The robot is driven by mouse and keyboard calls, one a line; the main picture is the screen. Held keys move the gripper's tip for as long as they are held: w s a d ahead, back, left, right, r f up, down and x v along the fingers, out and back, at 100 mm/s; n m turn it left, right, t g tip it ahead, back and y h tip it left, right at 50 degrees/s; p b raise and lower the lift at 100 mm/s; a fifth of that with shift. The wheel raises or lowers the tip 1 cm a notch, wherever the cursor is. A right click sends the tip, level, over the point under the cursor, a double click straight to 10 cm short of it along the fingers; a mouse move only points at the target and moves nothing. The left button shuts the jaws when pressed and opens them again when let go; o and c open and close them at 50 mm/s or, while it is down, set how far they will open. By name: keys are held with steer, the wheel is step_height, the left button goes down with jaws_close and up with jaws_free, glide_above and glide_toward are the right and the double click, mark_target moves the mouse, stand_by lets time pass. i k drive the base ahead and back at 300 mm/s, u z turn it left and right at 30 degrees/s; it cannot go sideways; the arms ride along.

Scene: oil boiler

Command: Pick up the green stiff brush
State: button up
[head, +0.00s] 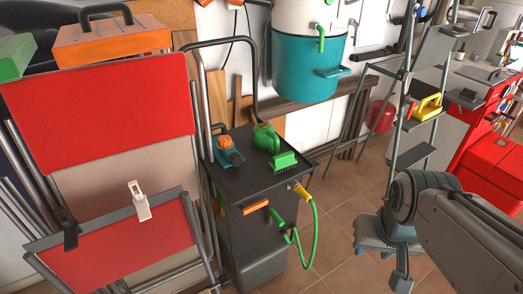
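The green stiff brush (284,160) lies on the dark top of a cart (243,187), near its right edge. Its dark bristles show along its lower front side. A green can (265,138) stands just behind it and to its left. My arm comes in from the lower right, and its end (400,262) points downward, well right of the cart and apart from the brush. The fingers cannot be made out clearly, so I cannot tell whether my gripper is open or shut. I see nothing held.
A blue and orange tool (229,151) sits left of the brush. A metal handle frame rises at the cart's left and back. A green hose (313,225) hangs at its right. A teal tank (308,70) is behind, a ladder (410,125) at right. Tiled floor lies between cart and arm.

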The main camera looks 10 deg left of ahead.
mark_target(284, 161)
steer(key=u, duration=0.25)
steer(key=i, duration=1)
